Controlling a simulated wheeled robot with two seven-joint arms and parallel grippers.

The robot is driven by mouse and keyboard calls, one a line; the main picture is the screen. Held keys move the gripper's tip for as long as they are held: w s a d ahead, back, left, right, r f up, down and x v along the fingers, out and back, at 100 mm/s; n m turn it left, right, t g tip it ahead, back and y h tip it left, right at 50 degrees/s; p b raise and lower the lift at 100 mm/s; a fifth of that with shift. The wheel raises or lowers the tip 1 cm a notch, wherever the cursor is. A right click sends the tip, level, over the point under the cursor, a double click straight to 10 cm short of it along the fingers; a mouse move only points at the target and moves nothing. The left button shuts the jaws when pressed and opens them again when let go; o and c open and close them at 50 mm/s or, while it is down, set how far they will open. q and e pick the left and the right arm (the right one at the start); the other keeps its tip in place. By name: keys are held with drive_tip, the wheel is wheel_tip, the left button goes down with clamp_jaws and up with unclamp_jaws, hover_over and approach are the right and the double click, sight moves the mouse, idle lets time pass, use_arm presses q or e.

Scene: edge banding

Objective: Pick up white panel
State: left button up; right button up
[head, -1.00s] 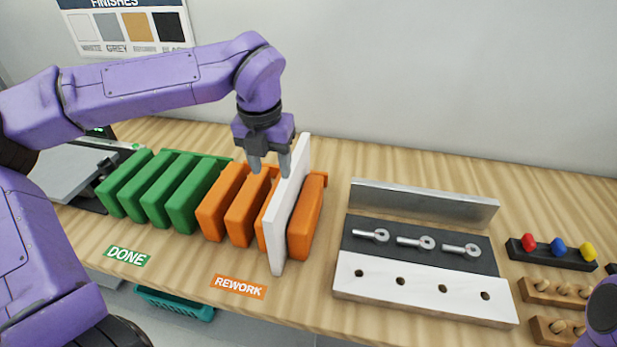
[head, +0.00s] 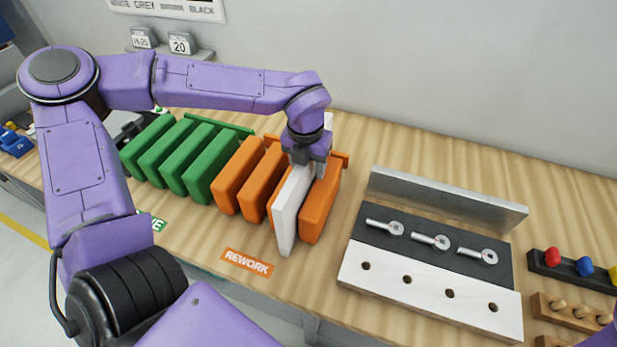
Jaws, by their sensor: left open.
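The white panel (head: 291,212) stands upright on edge in the orange rework rack (head: 321,205), between orange dividers. My left gripper (head: 308,170) is low over the top of the panel, pointing down. It is open, with its fingertips at the panel's upper edge, apparently to either side of it. The gripper body hides part of the panel's top, and I cannot tell whether the fingers touch it. The right gripper is not in view.
A green rack (head: 179,158) stands left of the orange one. The REWORK label (head: 246,262) lies in front. To the right are a metal fixture with a white holed board (head: 428,293) and a dark holder with coloured knobs (head: 571,268). A wall stands behind the bench.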

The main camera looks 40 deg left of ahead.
use_arm(q)
drive_tip(key=shift+s, duration=0.3)
drive_tip(key=shift+w, duration=0.1)
clamp_jaws()
drive_tip(key=shift+r, duration=0.1)
idle(0.9)
